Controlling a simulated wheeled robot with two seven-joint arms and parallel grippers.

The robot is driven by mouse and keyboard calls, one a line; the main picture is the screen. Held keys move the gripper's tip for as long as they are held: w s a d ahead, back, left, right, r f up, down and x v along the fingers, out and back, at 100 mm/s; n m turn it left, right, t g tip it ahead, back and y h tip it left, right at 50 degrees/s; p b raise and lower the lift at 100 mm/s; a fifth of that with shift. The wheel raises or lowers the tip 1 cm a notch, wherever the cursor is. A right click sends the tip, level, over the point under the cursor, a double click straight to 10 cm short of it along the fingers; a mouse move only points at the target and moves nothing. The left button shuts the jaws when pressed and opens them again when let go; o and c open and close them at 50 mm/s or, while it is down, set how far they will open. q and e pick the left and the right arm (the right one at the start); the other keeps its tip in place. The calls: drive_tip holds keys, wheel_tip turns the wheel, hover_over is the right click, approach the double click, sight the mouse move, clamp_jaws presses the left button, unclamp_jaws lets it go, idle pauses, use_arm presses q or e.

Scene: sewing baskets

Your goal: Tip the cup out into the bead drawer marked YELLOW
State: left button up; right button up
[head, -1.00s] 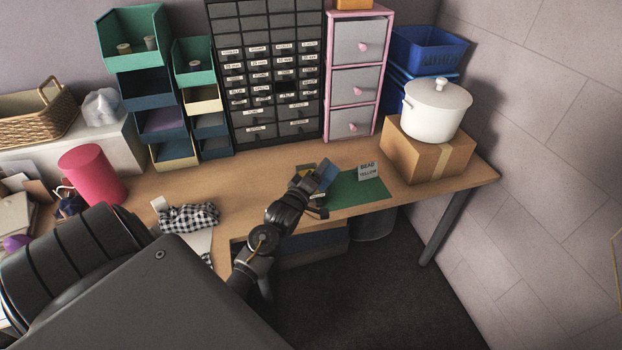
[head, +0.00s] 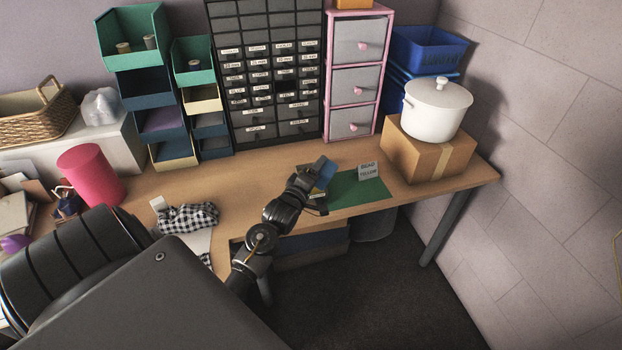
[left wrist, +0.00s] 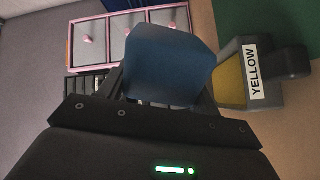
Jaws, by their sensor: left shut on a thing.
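My left gripper (head: 314,188) is shut on a blue cup (head: 326,168), held above the desk by the left edge of the green mat. The cup (left wrist: 170,62) fills the middle of the left wrist view, between the fingers. Its inside and contents are hidden. A small grey bead drawer (left wrist: 278,68) with a white YELLOW label (left wrist: 255,72) and a yellow inside lies just right of the cup in that view. In the head view the gripper mostly hides the drawer. My right gripper is not in view.
The green mat (head: 357,190) lies near the desk's front edge. A cardboard box (head: 425,153) with a white pot (head: 436,108) stands right of it. Pink-framed drawers (head: 355,80) and a dark labelled drawer cabinet (head: 266,80) stand behind. Checkered cloth (head: 188,217) lies left.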

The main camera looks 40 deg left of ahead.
use_arm(q)
drive_tip(key=shift+a+n, duration=0.15)
drive_tip(key=shift+n, duration=0.15)
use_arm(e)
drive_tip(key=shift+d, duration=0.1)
use_arm(q)
drive_tip(key=shift+s+a+f+n, duration=0.15)
drive_tip(key=shift+a+f+n, duration=0.45)
drive_tip(key=shift+a+n, duration=0.1)
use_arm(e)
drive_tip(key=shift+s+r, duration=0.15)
use_arm(q)
drive_tip(key=shift+a+n+p, duration=0.1)
drive_tip(key=shift+n+p, duration=0.3)
drive_tip(key=shift+p, duration=0.2)
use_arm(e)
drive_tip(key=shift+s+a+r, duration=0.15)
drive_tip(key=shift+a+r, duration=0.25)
use_arm(q)
drive_tip(key=shift+a+n+p, duration=0.1)
drive_tip(key=shift+n+p, duration=0.2)
drive_tip(key=shift+p, duration=0.05)
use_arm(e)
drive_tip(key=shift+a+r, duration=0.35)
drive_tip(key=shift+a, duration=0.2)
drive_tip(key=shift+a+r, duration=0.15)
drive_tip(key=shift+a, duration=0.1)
